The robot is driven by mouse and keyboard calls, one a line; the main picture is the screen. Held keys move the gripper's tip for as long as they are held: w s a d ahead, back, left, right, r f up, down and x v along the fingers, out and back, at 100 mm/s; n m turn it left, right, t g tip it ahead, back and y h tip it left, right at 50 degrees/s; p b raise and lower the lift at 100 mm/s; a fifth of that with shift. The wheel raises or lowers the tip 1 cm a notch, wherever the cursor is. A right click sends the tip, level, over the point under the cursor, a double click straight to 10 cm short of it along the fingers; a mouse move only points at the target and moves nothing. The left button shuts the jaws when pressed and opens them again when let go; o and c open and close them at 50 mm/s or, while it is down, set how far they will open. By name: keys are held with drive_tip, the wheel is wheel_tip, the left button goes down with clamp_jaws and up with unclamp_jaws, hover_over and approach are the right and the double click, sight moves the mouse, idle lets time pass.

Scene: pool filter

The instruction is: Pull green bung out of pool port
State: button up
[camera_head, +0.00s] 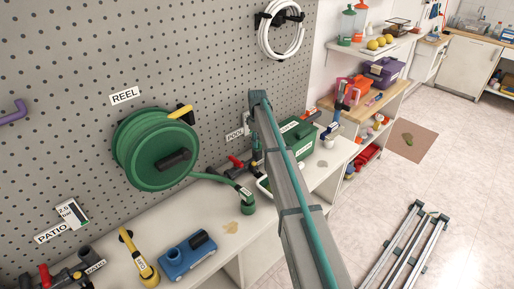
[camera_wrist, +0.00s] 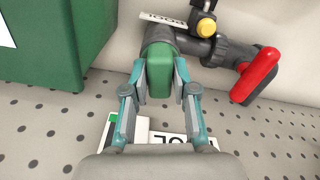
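The green bung (camera_wrist: 160,76) is at the mouth of the dark grey pool port pipe (camera_wrist: 158,36) in the wrist view. My gripper (camera_wrist: 160,88) has one finger on each side of the bung, very close to its sides. Whether both pads press on it cannot be told. In the head view my arm covers the bung and the gripper; the POOL label (camera_head: 236,133) shows on the pegboard just left of the arm.
A red valve handle (camera_wrist: 255,76) and a yellow knob (camera_wrist: 206,27) sit on the pipework close to the fingers. A green box (camera_wrist: 50,45) stands to the left. In the head view, a green hose reel (camera_head: 150,150) and a blue tool (camera_head: 187,256) are left of my arm.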

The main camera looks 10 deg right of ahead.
clamp_jaws()
drive_tip(key=shift+r, duration=0.25)
drive_tip(key=shift+r+p, duration=0.3)
drive_tip(key=shift+r, duration=0.05)
drive_tip(key=shift+r, duration=0.15)
drive_tip(key=shift+r+p, duration=1.45)
drive_tip(key=shift+r, duration=1.55)
